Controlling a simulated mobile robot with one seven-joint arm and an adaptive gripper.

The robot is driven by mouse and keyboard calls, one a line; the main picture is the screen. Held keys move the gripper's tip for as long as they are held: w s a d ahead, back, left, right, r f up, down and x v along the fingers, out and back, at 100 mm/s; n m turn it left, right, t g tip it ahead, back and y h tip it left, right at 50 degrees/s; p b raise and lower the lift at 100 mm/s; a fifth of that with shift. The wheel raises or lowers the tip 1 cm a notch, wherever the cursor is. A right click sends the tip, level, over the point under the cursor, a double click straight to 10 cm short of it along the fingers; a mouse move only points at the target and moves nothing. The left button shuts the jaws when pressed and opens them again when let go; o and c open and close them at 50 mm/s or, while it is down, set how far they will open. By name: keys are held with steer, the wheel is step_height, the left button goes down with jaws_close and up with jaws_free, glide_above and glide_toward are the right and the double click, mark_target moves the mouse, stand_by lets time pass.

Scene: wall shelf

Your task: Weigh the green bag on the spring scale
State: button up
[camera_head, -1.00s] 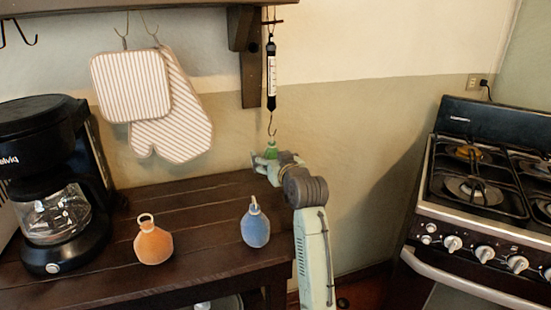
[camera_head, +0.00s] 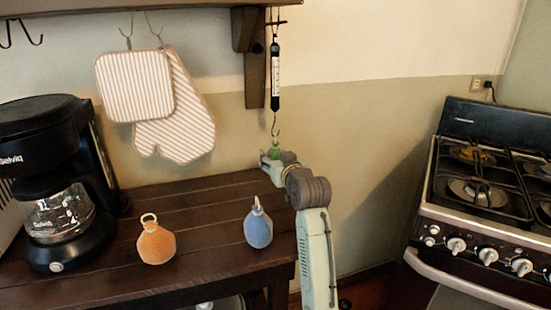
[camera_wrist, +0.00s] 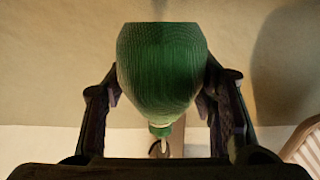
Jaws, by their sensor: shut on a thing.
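The green bag (camera_head: 275,152) is small in the head view, just below the hook of the spring scale (camera_head: 275,78). The scale is a slim black tube with a white face, hanging from the shelf bracket. My gripper (camera_head: 268,159) is shut on the green bag at the hook's height or slightly below. In the wrist view the bag (camera_wrist: 161,70) fills the space between my two dark fingers (camera_wrist: 163,100), with its neck and a pale ring pointing down in the picture. I cannot tell whether the ring is on the hook.
An orange bag (camera_head: 156,243) and a blue bag (camera_head: 258,228) stand on the dark wooden table (camera_head: 195,215). A coffee maker (camera_head: 60,185) is at the left. Striped mitts (camera_head: 175,135) hang on the wall. A stove (camera_head: 475,215) stands at the right.

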steer(key=shift+c, duration=0.9)
steer(key=shift+d+r+p, duration=0.15)
steer(key=shift+r+p, duration=0.35)
steer(key=shift+r, duration=0.3)
steer(key=shift+r+p, duration=0.35)
steer(key=shift+p, duration=0.05)
steer(key=shift+r, duration=0.25)
steer(key=shift+w+d, duration=0.1)
steer(key=shift+w, duration=0.05)
stand_by(0.5)
